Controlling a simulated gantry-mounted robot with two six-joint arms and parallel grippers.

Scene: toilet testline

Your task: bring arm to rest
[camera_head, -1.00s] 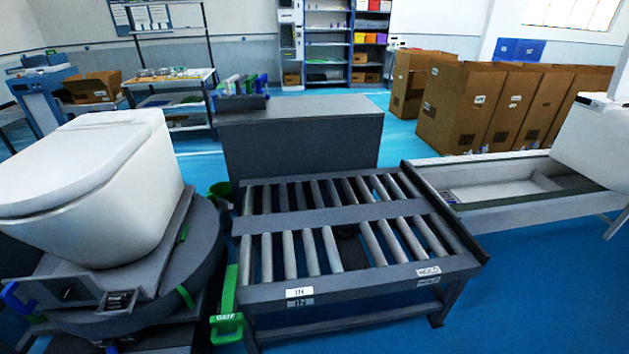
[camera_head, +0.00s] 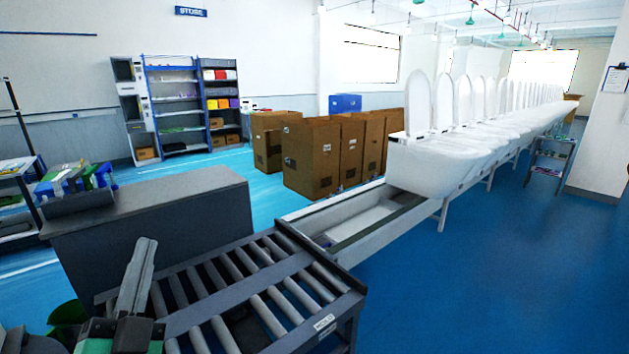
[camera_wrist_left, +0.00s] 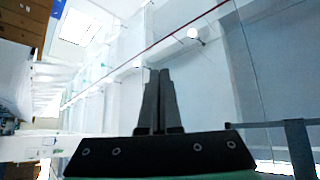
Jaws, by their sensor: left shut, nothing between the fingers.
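My left gripper (camera_head: 137,277) shows at the lower left of the head view, pointing up in front of the roller table (camera_head: 345,305). In the left wrist view its two dark fingers (camera_wrist_left: 159,78) are together with nothing between them. That view looks toward the ceiling and walls, tilted on its side. My right gripper is in neither view.
A grey counter (camera_head: 150,210) stands behind the rollers. A conveyor trough (camera_head: 310,222) leads to a long row of white toilets (camera_head: 440,165). Cardboard boxes (camera_head: 310,155) and shelves (camera_head: 178,115) stand behind. Blue floor (camera_head: 480,270) at the right is clear.

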